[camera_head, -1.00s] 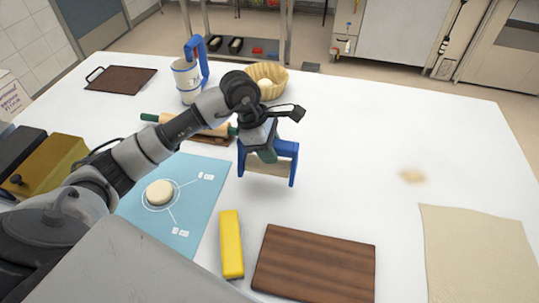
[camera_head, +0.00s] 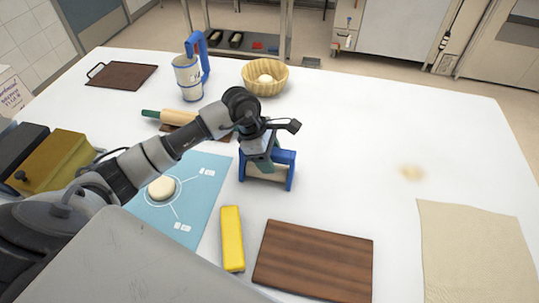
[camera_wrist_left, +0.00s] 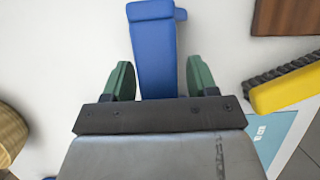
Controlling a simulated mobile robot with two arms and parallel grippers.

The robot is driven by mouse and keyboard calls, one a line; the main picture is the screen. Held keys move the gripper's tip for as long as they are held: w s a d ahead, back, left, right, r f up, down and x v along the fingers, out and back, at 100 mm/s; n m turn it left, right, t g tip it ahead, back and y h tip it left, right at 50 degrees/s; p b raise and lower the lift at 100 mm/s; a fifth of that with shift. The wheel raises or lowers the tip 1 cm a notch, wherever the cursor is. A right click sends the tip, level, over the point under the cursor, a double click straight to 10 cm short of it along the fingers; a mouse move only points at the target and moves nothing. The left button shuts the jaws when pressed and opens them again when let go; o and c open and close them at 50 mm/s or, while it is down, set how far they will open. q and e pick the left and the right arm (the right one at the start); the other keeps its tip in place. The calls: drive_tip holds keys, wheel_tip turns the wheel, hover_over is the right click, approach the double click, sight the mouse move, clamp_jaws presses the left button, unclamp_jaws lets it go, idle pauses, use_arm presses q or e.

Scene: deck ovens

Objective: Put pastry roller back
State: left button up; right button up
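The pastry roller, a blue frame with a pale roller (camera_head: 268,173), stands on the white table near the middle in the head view. Its blue top part shows in the left wrist view (camera_wrist_left: 152,40). My left gripper (camera_head: 263,163) is directly over it, with its green fingers on either side of the blue part. In the left wrist view narrow gaps show between the fingers and the blue part, so the gripper looks open around it. My right gripper is out of view.
A rolling pin with green handles (camera_head: 178,117) lies behind my left arm. Table to the right is mostly clear.

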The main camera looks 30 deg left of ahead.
use_arm(q)
drive_tip(key=shift+r, duration=0.2)
drive_tip(key=shift+a+r, duration=0.15)
drive_tip(key=shift+r, duration=0.1)
drive_tip(key=b+v, duration=0.2)
drive_tip(key=v, duration=0.9)
drive_tip(key=shift+a+r, duration=0.1)
drive_tip(key=shift+r, duration=0.05)
